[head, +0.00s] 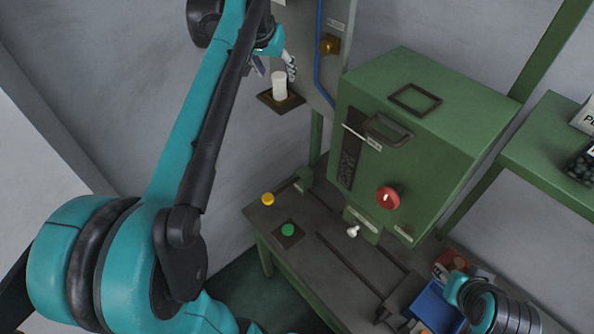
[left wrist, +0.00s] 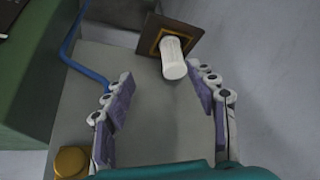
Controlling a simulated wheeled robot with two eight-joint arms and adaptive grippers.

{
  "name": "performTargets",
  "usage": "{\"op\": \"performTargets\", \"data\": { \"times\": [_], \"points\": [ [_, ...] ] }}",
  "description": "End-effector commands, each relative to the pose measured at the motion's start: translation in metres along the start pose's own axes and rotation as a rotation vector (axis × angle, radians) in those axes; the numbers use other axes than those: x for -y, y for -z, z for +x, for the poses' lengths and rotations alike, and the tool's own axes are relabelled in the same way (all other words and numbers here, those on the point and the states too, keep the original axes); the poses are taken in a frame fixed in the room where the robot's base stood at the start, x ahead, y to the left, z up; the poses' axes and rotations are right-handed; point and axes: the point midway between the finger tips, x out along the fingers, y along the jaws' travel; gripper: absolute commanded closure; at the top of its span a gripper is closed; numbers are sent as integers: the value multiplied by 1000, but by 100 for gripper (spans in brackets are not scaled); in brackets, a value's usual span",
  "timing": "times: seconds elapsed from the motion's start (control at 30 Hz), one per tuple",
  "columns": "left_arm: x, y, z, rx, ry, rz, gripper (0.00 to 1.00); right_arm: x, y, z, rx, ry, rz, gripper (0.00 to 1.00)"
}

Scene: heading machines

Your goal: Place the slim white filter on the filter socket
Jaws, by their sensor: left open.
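The slim white filter (head: 279,84) stands upright at the dark square filter socket (head: 265,97) on the grey cabinet's side. In the left wrist view the filter (left wrist: 173,60) projects from the middle of the socket plate (left wrist: 190,35), its far end at the plate. My left gripper (head: 275,66) is open beside the filter's upper end. In the left wrist view its two purple-padded fingers (left wrist: 160,85) are wide apart, with the filter's near end just beyond the fingertips and nothing gripped. The filter's exact seating is hidden.
A green machine (head: 430,125) with a red knob (head: 388,197) stands right of the cabinet. A blue hose (left wrist: 70,50) and a brass fitting (left wrist: 71,162) sit near the left gripper. A blue bin (head: 437,306) is at lower right, near my right arm.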

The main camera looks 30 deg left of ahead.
Motion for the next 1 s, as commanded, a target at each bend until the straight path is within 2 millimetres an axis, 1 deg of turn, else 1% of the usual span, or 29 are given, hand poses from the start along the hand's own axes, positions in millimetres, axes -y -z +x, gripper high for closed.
{"op": "performTargets", "data": {
  "times": [0.03, 0.07, 0.1, 0.17, 0.2, 0.27, 0.3, 0.37, 0.4, 0.5, 0.6, 0.67, 0.73, 1.0],
  "points": [
    [-18, -20, -1, -5, -8, 16, 43, 0, 0, 0, 0, 0, 0, 60],
    [-28, -33, 0, -10, -13, 24, 43, 0, 0, 0, 0, 0, 0, 60],
    [-44, -54, 1, -16, -20, 37, 43, 0, 0, 0, 0, 0, 0, 60],
    [-66, -92, 5, -26, -31, 56, 43, 0, 0, 0, 0, 0, 0, 60],
    [-79, -118, 8, -34, -38, 70, 43, 0, 0, 0, 0, 0, 0, 60],
    [-96, -158, 16, -46, -51, 89, 43, 0, 0, 0, 0, 0, 0, 60],
    [-106, -184, 22, -53, -59, 99, 43, 0, 0, 0, 0, 0, 0, 60],
    [-117, -220, 31, -63, -70, 116, 43, 0, 0, 0, 0, 0, 0, 60],
    [-122, -242, 37, -70, -77, 123, 43, 0, 0, 0, 0, 0, 0, 60],
    [-131, -284, 51, -81, -90, 140, 43, 0, 0, 0, 0, 0, 0, 60],
    [-135, -309, 60, -88, -98, 150, 43, 0, 0, 0, 0, 0, 0, 60],
    [-136, -316, 63, -91, -100, 152, 43, 0, 0, 0, 0, 0, 0, 60],
    [-137, -319, 64, -92, -101, 152, 43, 0, 0, 0, 0, 0, 0, 60],
    [-136, -319, 65, -91, -101, 151, 43, 0, -1, 1, 0, 0, 0, 60]
  ]
}}
